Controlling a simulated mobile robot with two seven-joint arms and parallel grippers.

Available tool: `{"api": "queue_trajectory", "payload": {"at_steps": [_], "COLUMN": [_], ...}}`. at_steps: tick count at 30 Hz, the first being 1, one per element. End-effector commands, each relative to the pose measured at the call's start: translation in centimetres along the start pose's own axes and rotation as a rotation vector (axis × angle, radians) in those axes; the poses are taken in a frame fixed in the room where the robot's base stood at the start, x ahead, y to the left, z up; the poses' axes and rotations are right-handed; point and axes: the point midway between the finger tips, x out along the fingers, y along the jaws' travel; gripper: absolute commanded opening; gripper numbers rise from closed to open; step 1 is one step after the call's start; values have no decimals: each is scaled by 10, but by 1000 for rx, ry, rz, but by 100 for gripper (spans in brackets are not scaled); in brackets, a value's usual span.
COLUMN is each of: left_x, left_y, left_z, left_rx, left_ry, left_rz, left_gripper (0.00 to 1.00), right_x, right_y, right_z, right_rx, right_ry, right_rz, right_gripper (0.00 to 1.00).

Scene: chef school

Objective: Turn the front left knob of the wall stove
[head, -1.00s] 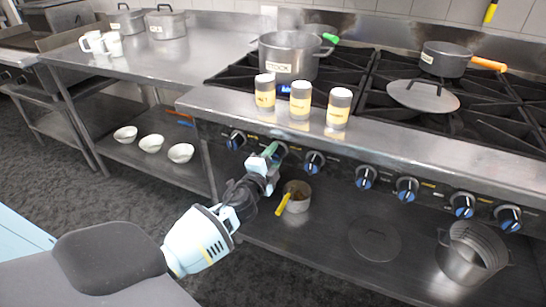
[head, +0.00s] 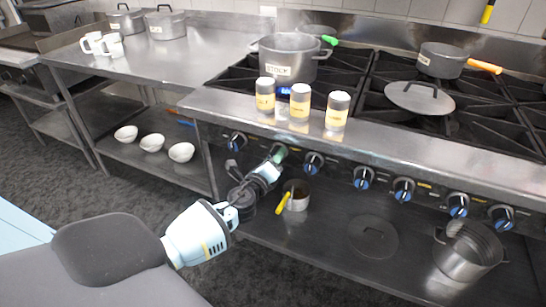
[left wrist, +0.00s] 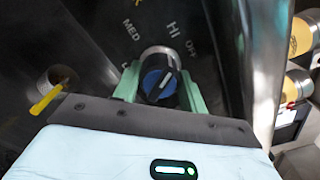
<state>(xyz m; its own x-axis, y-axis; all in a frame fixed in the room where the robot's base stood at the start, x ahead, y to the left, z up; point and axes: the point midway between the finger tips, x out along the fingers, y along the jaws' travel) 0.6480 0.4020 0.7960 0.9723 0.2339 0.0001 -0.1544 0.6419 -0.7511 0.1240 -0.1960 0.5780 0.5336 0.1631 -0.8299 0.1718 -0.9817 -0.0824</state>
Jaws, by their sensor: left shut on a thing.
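My left gripper (head: 277,157) is at the stove's (head: 390,152) front panel, at the second knob from the left, which is mostly hidden in the head view. In the left wrist view, its green fingers (left wrist: 158,90) stand on both sides of a black and blue knob (left wrist: 158,80) with a white pointer line, and it is shut on this knob. The panel around the knob reads MED, HI and OFF. Other blue-capped knobs, such as the leftmost one (head: 236,142) and the one to the right (head: 313,162), line the panel. My right gripper is not in view.
Three labelled shakers (head: 300,103) stand on the stove's front ledge above the gripper. A stock pot (head: 288,58) sits on the burners. A small pan with a yellow handle (head: 296,195) is on the shelf below, near my arm. White bowls (head: 152,143) are on the left shelf.

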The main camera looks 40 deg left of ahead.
Motion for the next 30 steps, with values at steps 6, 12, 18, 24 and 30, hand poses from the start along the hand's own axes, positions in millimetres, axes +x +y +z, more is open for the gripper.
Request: {"api": "queue_trajectory", "payload": {"at_steps": [6, 12, 18, 24, 30], "left_x": [0, 0, 0, 0, 0], "left_y": [-2, -2, -2, -1, -1], "left_z": [1, 1, 1, 0, 0], "left_rx": [203, 368, 492, 567, 601], "left_ry": [0, 0, 0, 1, 0], "left_rz": [-1, 0, -1, 0, 0], "left_gripper": [19, 19, 19, 19, 19], "right_x": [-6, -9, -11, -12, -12], "right_y": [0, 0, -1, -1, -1], "right_z": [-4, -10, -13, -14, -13], "right_rx": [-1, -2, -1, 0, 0], "right_ry": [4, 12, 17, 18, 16], "right_rz": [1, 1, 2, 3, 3], "right_gripper": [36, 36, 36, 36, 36]}}
